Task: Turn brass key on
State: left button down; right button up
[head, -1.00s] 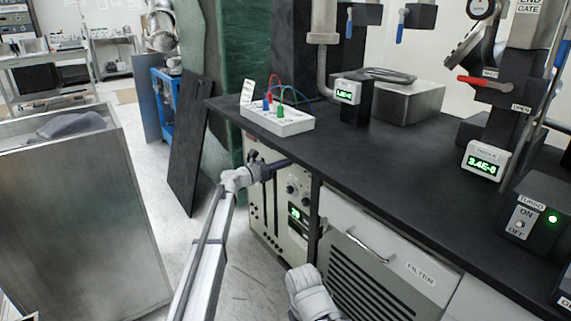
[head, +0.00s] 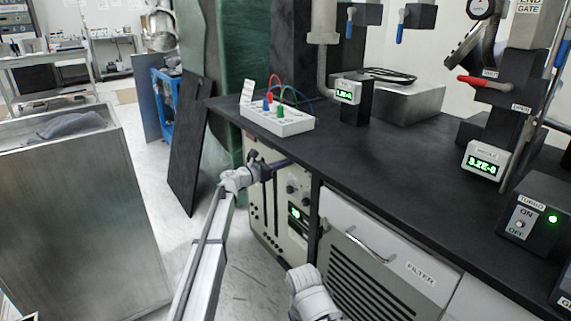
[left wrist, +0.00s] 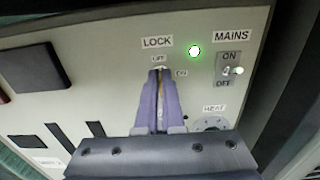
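The brass key (left wrist: 172,95) shows only as a thin orange-brown sliver between my fingers in the left wrist view. It is at the lock, under the LOCK label (left wrist: 157,42), with OFF marked above and ON to the right. My left gripper (left wrist: 161,75) has its purple fingers closed to a narrow gap around the key. The fingers hide most of the key, so its exact angle cannot be told. In the head view the left gripper (head: 283,163) reaches the upper front of the cream panel (head: 268,205). My right gripper is not in view; only a right arm link shows.
A lit green lamp (left wrist: 194,51) and the MAINS toggle (left wrist: 234,71) are right of the lock. A HEAT knob (left wrist: 211,124) is below. The black bench top (head: 390,150) overhangs the panel. The FILTER drawer (head: 385,255) is to the right.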

pick_arm(q)
jog(key=shift+m, duration=0.3)
jog(key=shift+s+d+f+m+b, duration=0.1)
jog(key=shift+s+f+m+b, duration=0.1)
jog(key=shift+m, duration=2.65)
jog(key=shift+s+d+f+m+b, duration=0.1)
jog(key=shift+f+m+b, duration=0.05)
jog(key=shift+m, duration=2.75)
jog(key=shift+s+d+f+m+b, duration=0.1)
jog(key=shift+s+f+m+b, duration=0.1)
jog(key=shift+m, duration=2.65)
jog(key=c, duration=1)
grip_release()
jog(key=shift+w, duration=0.1)
jog(key=shift+c, duration=0.2)
